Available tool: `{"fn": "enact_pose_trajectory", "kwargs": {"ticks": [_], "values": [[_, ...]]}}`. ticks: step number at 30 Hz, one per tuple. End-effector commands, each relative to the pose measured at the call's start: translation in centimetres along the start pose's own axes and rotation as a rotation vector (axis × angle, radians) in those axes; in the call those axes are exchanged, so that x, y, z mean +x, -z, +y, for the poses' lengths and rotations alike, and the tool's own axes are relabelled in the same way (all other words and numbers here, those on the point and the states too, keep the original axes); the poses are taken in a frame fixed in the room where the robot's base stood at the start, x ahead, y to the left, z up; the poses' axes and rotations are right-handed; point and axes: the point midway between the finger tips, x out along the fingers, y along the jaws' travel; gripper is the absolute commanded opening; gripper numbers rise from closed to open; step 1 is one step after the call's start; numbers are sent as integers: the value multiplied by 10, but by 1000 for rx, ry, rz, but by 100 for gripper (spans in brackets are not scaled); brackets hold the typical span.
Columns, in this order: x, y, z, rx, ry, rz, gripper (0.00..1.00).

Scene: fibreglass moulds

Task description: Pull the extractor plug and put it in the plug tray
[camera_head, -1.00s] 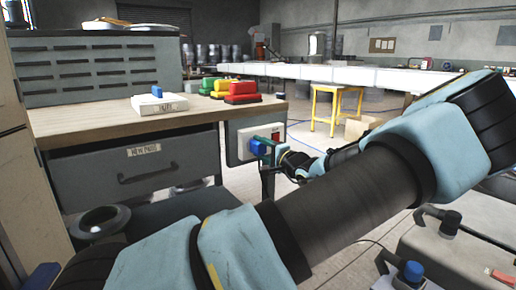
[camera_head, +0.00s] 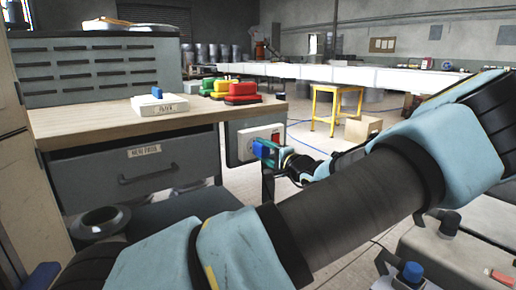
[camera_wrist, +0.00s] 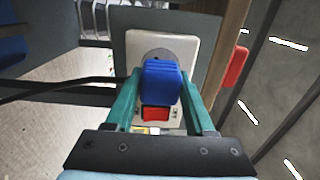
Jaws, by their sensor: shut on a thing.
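My gripper (camera_wrist: 162,92) has green fingers and is shut on a blue plug (camera_wrist: 161,82), one finger on each side. The plug also shows in the head view (camera_head: 262,150), in front of the white socket plate (camera_head: 250,139) on the bench's right end. In the wrist view, the round socket recess (camera_wrist: 158,55) shows just above the plug, and a red switch (camera_wrist: 156,113) below it. The plug looks apart from the socket, though the gap is hard to judge. A low white tray (camera_head: 145,103) with a label stands on the bench top, with a small blue thing on it.
Green, yellow and red objects (camera_head: 241,92) sit near the bench's right edge. A grey slotted panel (camera_head: 95,75) stands at the back of the bench top (camera_head: 80,116). A drawer (camera_head: 140,170) is below. A yellow stand (camera_head: 335,100) and a cardboard box (camera_head: 362,128) are on the floor beyond.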

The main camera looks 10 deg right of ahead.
Motion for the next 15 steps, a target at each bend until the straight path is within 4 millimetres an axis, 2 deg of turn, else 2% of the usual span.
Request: {"fn": "enact_pose_trajectory", "kwargs": {"ticks": [15], "values": [[-20, 0, -1, 0, 0, 1, 0]]}}
